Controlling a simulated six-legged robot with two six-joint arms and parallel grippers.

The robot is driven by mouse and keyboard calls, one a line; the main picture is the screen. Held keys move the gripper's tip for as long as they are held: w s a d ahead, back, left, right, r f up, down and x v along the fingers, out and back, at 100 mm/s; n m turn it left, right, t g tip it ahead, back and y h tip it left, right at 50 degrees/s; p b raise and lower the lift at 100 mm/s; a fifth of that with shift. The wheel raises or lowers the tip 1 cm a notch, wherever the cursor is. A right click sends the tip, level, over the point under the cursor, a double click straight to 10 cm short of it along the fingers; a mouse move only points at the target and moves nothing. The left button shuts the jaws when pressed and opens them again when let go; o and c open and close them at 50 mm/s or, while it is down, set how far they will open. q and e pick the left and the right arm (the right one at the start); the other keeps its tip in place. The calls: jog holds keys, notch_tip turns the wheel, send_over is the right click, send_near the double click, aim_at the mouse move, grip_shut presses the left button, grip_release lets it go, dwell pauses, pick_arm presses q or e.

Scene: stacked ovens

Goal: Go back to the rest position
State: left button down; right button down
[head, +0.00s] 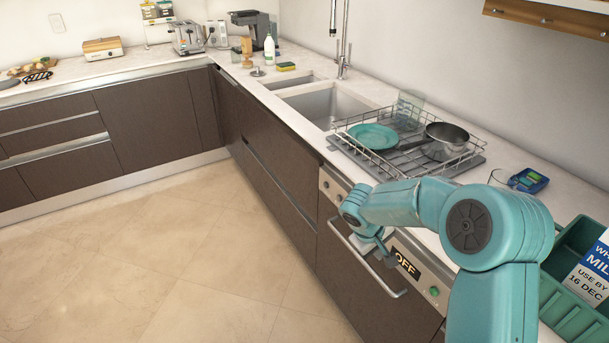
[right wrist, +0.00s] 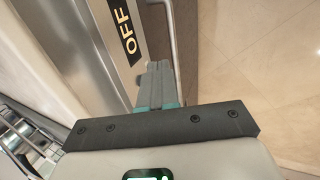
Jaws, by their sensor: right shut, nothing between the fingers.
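My right arm comes in from the lower right in the head view. Its gripper (head: 386,258) is in front of the dishwasher panel, close to the handle bar (head: 362,252) and beside the OFF label (head: 405,264). In the right wrist view the gripper (right wrist: 155,68) has its fingers together with nothing between them. The OFF label (right wrist: 126,32) and the handle bar (right wrist: 177,45) show near the fingertips there. I cannot tell whether the fingers touch the handle or panel. My left gripper is not in view.
The dishwasher front (head: 350,285) is closed. Above it, a dish rack (head: 466,164) holds a teal plate (head: 373,135) and a pan (head: 447,133). A green crate (head: 571,306) stands at the right. A blue device (head: 528,180) lies on the counter. The floor (head: 170,270) is clear.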

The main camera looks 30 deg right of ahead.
jog(key=s+a+f+y+p, duration=0.1)
jog(key=s+a+f+y, duration=0.3)
jog(key=a+f, duration=0.45)
jog(key=s+a+f+y, duration=0.35)
jog(key=a+f, duration=0.25)
jog(key=a, duration=0.6)
jog(key=s+a+f+m+y, duration=0.1)
jog(key=s+a+f+m, duration=0.2)
jog(key=s+a, duration=0.4)
jog(key=s+f, duration=0.1)
jog(key=s, duration=0.3)
jog(key=shift+s+a+f+p, duration=0.15)
jog(key=shift+s+a+p, duration=0.2)
jog(key=shift+a, duration=0.05)
